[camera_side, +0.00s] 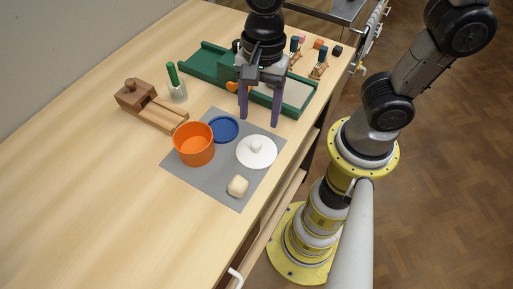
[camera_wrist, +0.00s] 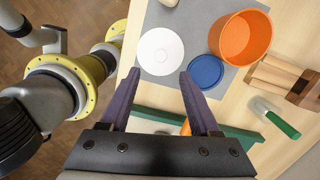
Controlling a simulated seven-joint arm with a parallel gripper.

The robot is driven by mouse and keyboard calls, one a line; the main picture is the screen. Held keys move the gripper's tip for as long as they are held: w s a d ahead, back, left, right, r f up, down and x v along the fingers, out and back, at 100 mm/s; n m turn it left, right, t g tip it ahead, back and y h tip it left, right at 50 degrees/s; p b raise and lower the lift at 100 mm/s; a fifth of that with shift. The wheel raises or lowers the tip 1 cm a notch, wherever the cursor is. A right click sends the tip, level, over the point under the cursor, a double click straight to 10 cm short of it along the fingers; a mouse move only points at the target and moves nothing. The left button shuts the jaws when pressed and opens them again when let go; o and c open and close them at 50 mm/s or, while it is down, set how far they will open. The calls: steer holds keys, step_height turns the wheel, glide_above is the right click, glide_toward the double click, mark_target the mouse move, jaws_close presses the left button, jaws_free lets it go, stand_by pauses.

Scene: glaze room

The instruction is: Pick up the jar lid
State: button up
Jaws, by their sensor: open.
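A white round lid with a small knob (camera_side: 257,153) lies flat on the grey mat (camera_side: 207,182), and it also shows in the wrist view (camera_wrist: 153,56). A flat blue disc (camera_side: 224,129) lies to its left in the side view, beside an orange pot (camera_side: 194,156); the pot is open at the top. My gripper (camera_side: 259,121) is open and empty, pointing down above the work area on the green tray's side of the white lid. In the wrist view the white lid lies just beyond and between my fingertips (camera_wrist: 160,73), apart from them.
A cream block (camera_side: 238,186) sits on the mat's near corner. A green tray (camera_side: 299,107) lies behind my gripper, with small pieces beyond it. A wooden box (camera_side: 134,97) and a glass holding a green-handled tool (camera_side: 173,75) stand left. The table's front left is clear.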

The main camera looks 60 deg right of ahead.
mark_target(256, 143)
steer(key=shift+a+f, duration=0.2)
steer(key=shift+f, duration=1.05)
steer(key=shift+a+f, duration=0.25)
steer(key=shift+f, duration=1)
steer(key=shift+a+f, duration=0.2)
steer(key=shift+f, duration=1.05)
jaws_close()
